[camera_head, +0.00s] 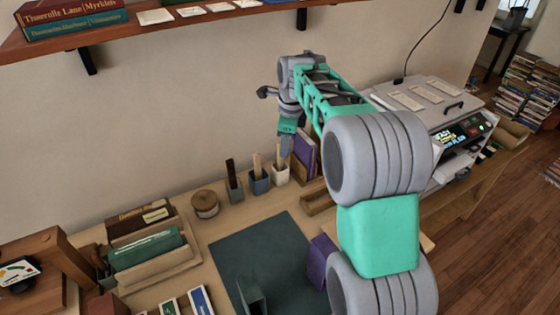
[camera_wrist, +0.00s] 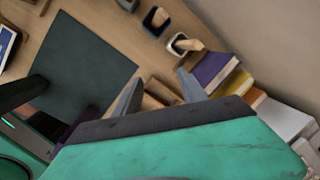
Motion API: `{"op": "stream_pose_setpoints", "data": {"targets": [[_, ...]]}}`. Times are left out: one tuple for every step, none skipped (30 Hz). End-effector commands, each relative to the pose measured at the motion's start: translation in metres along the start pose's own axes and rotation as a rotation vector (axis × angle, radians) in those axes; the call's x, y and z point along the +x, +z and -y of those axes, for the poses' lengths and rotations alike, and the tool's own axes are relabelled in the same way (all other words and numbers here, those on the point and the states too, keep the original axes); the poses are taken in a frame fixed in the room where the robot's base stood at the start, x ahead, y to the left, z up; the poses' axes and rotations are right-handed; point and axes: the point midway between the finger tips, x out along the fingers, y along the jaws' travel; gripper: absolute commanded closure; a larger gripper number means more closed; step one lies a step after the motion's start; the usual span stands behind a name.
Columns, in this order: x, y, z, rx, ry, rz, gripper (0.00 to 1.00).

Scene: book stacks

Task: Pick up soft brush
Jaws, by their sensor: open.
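Three small cups stand in a row by the wall, each with an upright handled tool. The left cup (camera_head: 235,193) holds a dark tool (camera_head: 231,168), the blue-grey middle cup (camera_head: 260,185) a light wooden one (camera_head: 257,164), and the white right cup (camera_head: 280,176) another light one. I cannot tell which is the soft brush. The white cup (camera_wrist: 175,48) and its light handle (camera_wrist: 190,45) also show in the wrist view, beyond my gripper. My gripper (camera_wrist: 160,92) is open and empty. In the head view my gripper (camera_head: 287,147) hangs just right of and above the white cup.
A purple book (camera_head: 303,152) stands beside the cups, close to my gripper. A round wooden container (camera_head: 205,204) stands left of them. A dark green mat (camera_head: 262,255) lies in front. A shelf (camera_head: 130,38) juts out above. A book rack (camera_head: 160,265) is at left.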

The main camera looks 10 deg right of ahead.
Motion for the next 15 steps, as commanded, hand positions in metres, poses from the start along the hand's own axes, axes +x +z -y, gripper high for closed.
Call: {"op": "stream_pose_setpoints", "data": {"targets": [[0.022, 0.005, 0.023, 0.185, 0.018, -0.006, 0.51], [0.034, 0.008, 0.035, 0.303, 0.023, -0.009, 0.51], [0.049, 0.011, 0.047, 0.448, 0.030, -0.013, 0.51], [0.059, 0.012, 0.055, 0.539, 0.033, -0.016, 0.51], [0.066, 0.014, 0.061, 0.616, 0.034, -0.018, 0.51], [0.076, 0.015, 0.066, 0.700, 0.037, -0.021, 0.51], [0.082, 0.016, 0.070, 0.754, 0.039, -0.024, 0.51], [0.087, 0.017, 0.072, 0.800, 0.041, -0.026, 0.51], [0.093, 0.017, 0.075, 0.849, 0.042, -0.028, 0.51], [0.096, 0.017, 0.077, 0.877, 0.041, -0.029, 0.51], [0.099, 0.017, 0.077, 0.898, 0.043, -0.031, 0.51], [0.103, 0.017, 0.078, 0.917, 0.043, -0.031, 0.51], [0.107, 0.017, 0.078, 0.924, 0.044, -0.032, 0.51], [0.111, 0.017, 0.078, 0.927, 0.045, -0.033, 0.51], [0.116, 0.017, 0.077, 0.928, 0.045, -0.033, 0.51]]}}
